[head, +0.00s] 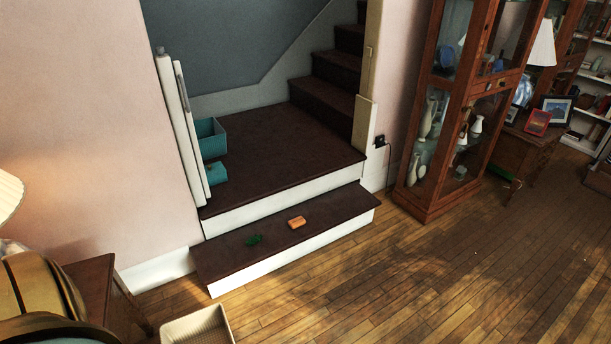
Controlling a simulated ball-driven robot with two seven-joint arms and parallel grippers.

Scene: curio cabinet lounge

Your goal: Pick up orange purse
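A small orange object (297,222), which looks like the orange purse, lies on the lowest dark step (330,212) at the foot of the stairs. It lies apart from a small green item to its left. Nothing covers it. Neither of my grippers shows in the head view.
The green item (254,240) lies on the same step. Teal bins (211,138) stand on the landing behind white posts. A glass-fronted wooden cabinet (440,150) stands to the right. A cream basket (197,327) and wooden table (95,285) are at lower left. The wooden floor (400,275) is clear.

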